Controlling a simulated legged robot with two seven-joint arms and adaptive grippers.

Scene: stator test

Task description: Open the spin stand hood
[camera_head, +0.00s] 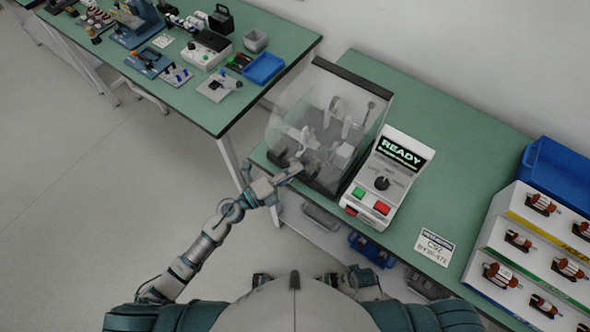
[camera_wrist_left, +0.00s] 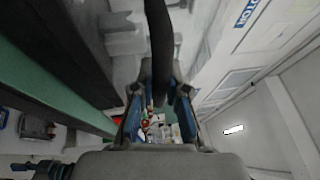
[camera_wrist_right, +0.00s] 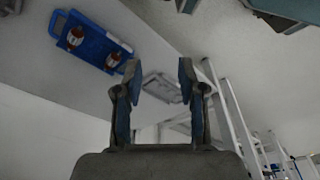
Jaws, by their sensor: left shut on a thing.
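The spin stand (camera_head: 360,85) is on the green bench, with a dark frame and pale parts inside. Its clear hood (camera_head: 284,104) covers the side toward the left and front. I cannot tell whether the hood's lower edge is lifted. My left gripper (camera_head: 297,172) is at the hood's front edge. In the left wrist view its fingers (camera_wrist_left: 160,105) are shut on a dark bar, the hood handle (camera_wrist_left: 160,45). My right gripper (camera_wrist_right: 155,75) is open and empty in the right wrist view, away from the stand.
A sign (camera_head: 435,247), a parts rack (camera_head: 500,235) and a blue bin (camera_head: 556,172) are farther right. Another bench (camera_head: 205,108) with tools is at left.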

